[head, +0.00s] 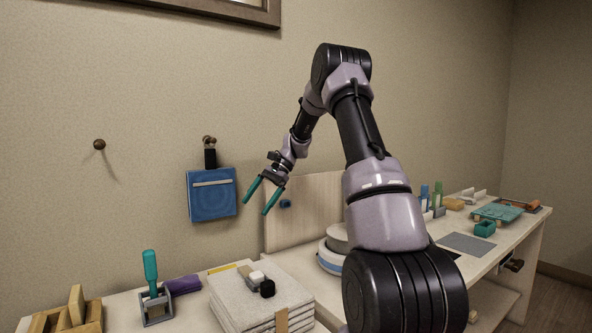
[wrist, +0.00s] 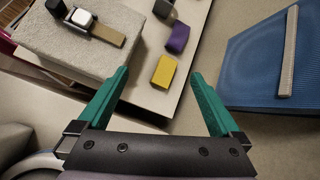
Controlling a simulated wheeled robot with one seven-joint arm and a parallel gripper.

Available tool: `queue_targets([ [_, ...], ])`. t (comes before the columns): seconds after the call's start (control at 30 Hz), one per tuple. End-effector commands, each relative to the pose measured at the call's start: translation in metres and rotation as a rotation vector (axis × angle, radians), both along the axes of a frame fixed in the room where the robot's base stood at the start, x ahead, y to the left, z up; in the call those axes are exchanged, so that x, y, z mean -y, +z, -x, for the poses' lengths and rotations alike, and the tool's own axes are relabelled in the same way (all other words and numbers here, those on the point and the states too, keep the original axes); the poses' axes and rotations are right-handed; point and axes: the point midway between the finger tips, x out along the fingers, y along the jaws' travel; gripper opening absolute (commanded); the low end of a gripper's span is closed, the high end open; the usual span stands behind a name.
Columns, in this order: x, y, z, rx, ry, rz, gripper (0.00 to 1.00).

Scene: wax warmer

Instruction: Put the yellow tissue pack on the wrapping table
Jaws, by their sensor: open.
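The yellow tissue pack (wrist: 163,72) appears as a yellow block on a pale tabletop (wrist: 150,98) in the wrist view, close to the table's edge. In the head view only a thin yellow strip (head: 222,268) shows behind the folded towels. My gripper (head: 259,203) has two teal fingers, open and empty, pointing down and left above the table near the wall. In the wrist view the pack appears between the fingertips (wrist: 160,76), apart from them. I cannot tell which surface is the wrapping table; a long worktop (head: 510,236) runs along the right.
Folded towels (head: 256,296) bear a strap with white and black pieces. A purple item (head: 183,284) and a teal-handled tool (head: 151,270) stand left. A blue pouch (head: 212,194) hangs on the wall. An upright board (head: 315,205) stands right of my gripper. A grey mat (head: 467,244) lies right.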

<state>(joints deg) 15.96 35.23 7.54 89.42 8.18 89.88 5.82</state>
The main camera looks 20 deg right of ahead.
Motion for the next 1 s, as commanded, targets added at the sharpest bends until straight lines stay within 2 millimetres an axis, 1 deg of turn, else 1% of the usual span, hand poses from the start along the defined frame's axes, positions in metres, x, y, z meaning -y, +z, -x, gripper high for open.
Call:
queue_targets([
  [0.03,-0.005,0.021,0.013,0.045,0.022,0.036,1.00],
  [0.17,-0.012,0.059,0.046,0.151,0.075,0.123,1.00],
  [0.2,-0.013,0.070,0.056,0.183,0.088,0.149,1.00],
  [0.27,-0.016,0.085,0.073,0.232,0.110,0.186,1.00],
  [0.4,-0.020,0.116,0.114,0.350,0.159,0.271,1.00],
  [0.47,-0.021,0.127,0.133,0.400,0.178,0.306,1.00],
  [0.5,-0.021,0.134,0.145,0.433,0.191,0.328,1.00],
  [0.63,-0.022,0.152,0.187,0.543,0.232,0.399,1.00],
  [0.8,-0.020,0.165,0.240,0.690,0.277,0.485,1.00],
  [0.9,-0.018,0.168,0.270,0.776,0.304,0.532,1.00],
  [1.0,-0.015,0.167,0.296,0.853,0.324,0.570,1.00],
])
